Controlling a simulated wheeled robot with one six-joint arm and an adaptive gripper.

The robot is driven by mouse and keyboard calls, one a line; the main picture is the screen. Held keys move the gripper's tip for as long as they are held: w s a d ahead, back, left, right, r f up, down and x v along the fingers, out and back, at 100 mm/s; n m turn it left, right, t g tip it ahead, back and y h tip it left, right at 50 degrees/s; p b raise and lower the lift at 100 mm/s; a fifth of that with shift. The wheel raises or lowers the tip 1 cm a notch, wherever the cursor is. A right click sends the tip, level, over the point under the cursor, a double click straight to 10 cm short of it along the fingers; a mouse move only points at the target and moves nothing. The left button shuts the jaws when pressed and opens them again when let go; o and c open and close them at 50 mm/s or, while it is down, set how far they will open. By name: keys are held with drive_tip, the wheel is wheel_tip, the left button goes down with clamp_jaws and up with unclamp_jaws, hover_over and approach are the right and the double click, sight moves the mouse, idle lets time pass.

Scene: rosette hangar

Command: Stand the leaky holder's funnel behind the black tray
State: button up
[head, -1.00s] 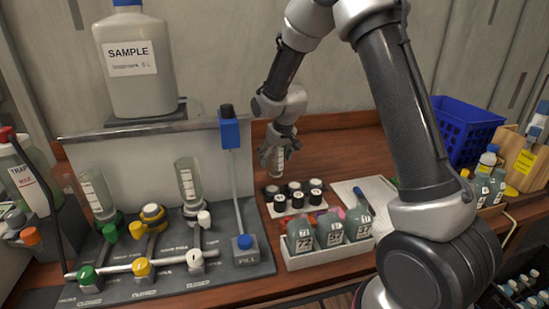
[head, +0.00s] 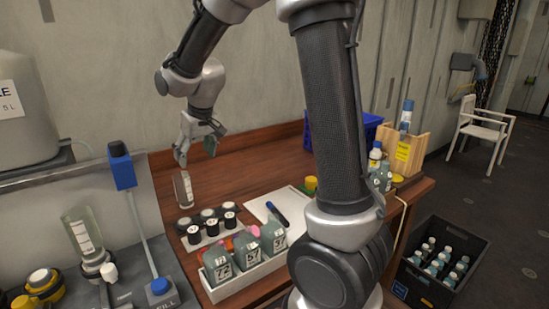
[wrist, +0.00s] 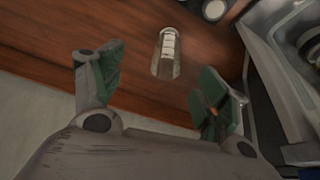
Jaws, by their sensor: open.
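The funnel (head: 183,189), a clear cylinder with a white label, stands upright on the wooden bench, just behind the small tray of black-capped vials (head: 213,238). The tray's front part looks white and its back part dark. My gripper (head: 196,150) is open and empty, above the funnel and apart from it. In the wrist view the funnel (wrist: 167,55) shows beyond the two spread fingers (wrist: 157,90), touching neither. The holder stand (head: 120,285) is at the left, with another clear labelled funnel (head: 82,233) in it.
A white box (head: 245,277) of several grey bottles stands in front of the vials. A white sheet with a dark marker (head: 277,212) lies to their right. A blue basket (head: 370,125) and a wooden block (head: 405,150) are farther right. A black crate of bottles (head: 440,262) is on the floor.

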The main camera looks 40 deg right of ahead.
drive_tip(key=s+d+r+m, duration=0.1)
drive_tip(key=s+d+r, duration=0.3)
drive_tip(key=s, duration=0.4)
drive_tip(key=s+d+r, duration=0.3)
drive_tip(key=s+d, duration=0.1)
drive_tip(key=s, duration=0.4)
drive_tip(key=s+d+m+h, duration=0.1)
drive_tip(key=s+d, duration=0.2)
drive_tip(key=s, duration=1.1)
drive_tip(key=shift+s+d, duration=0.15)
drive_tip(key=shift+s, duration=0.05)
